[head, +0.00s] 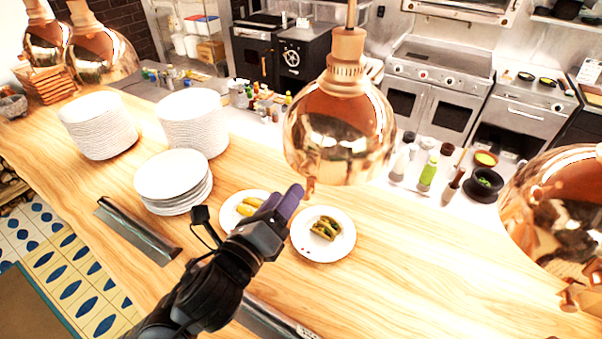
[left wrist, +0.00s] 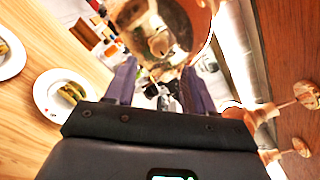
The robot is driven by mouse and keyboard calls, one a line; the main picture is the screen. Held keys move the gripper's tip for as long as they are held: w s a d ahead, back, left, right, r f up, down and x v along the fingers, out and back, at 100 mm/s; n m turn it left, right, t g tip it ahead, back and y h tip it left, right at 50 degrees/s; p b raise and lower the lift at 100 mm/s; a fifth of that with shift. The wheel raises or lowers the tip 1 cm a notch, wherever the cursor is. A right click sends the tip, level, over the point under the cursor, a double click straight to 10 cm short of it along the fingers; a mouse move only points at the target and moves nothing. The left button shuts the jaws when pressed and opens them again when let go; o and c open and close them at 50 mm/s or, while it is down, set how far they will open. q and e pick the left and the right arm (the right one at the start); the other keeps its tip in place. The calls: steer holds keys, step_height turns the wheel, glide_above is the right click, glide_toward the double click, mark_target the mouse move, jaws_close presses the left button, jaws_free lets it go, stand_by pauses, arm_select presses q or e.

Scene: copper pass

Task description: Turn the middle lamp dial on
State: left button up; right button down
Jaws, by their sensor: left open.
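The middle copper heat lamp (head: 340,130) hangs over the counter in the head view. A small copper knob (head: 310,187) shows at its lower rim, close to my gripper's fingertips. My left gripper (head: 290,200), with purple fingers, is just below and left of the lamp. In the left wrist view my left gripper (left wrist: 158,80) is open, with nothing held between its fingers. The copper lamp (left wrist: 165,25) shows beyond the fingertips there. Whether the fingers touch the knob cannot be told. My right gripper is not in view.
Two plates with food (head: 323,233) (head: 243,209) lie on the wooden counter (head: 430,265) under the gripper. Plate stacks (head: 173,180) stand to the left. Another copper lamp (head: 555,205) hangs at the right, and two more hang at the far left. Bottles (head: 428,173) stand behind.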

mark_target(305, 171)
arm_select(q)
steer(key=p+x, duration=0.1)
steer(key=x, duration=0.6)
steer(key=shift+w+d, duration=0.1)
steer(key=shift+c, duration=0.2)
jaws_close()
